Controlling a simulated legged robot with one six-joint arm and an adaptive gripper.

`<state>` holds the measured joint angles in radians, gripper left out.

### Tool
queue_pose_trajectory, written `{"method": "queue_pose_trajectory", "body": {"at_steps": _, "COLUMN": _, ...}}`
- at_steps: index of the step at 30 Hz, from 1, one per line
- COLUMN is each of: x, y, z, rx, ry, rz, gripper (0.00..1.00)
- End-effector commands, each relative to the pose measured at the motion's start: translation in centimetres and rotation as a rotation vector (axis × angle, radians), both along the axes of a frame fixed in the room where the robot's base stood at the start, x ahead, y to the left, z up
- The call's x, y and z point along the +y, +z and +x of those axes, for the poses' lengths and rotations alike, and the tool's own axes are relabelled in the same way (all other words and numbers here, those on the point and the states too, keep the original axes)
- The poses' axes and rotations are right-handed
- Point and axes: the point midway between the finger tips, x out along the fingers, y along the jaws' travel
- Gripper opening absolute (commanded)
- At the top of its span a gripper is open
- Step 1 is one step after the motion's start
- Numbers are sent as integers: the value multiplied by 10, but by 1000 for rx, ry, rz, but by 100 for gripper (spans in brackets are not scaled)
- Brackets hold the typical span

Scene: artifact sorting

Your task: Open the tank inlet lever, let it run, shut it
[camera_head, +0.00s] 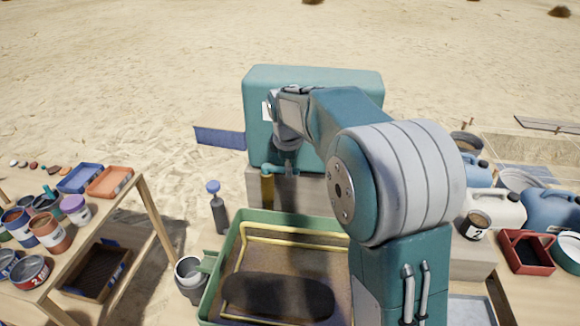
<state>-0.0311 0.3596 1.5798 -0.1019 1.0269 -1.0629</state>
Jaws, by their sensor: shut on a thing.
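A large teal tank (312,84) stands behind the green basin, partly covered by my arm. A teal inlet pipe (272,167) comes out low on its front, above an amber cylinder (267,188). My gripper (289,166) reaches down to this pipe from above, just right of the pipe's bend. It is shut on the inlet lever, which is mostly hidden by the fingers and wrist. I cannot tell the lever's angle or whether liquid runs.
A green basin (238,222) with yellow piping sits in front of the tank. A grey bottle (219,212) and a bucket (189,280) stand to its left. The left table holds cans and trays (110,182); jugs (492,208) crowd the right table.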

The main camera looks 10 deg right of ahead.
Motion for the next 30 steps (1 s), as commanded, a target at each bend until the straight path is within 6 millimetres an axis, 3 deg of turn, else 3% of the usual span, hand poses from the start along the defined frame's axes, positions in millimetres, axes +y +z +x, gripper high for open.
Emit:
{"method": "queue_pose_trajectory", "body": {"at_steps": 8, "x": 6, "y": -2, "z": -10, "rx": 3, "ry": -166, "rz": 0, "gripper": 0}}
{"method": "queue_pose_trajectory", "body": {"at_steps": 30, "x": 43, "y": -3, "z": -33, "rx": 6, "ry": -861, "rz": -3, "gripper": 0}}
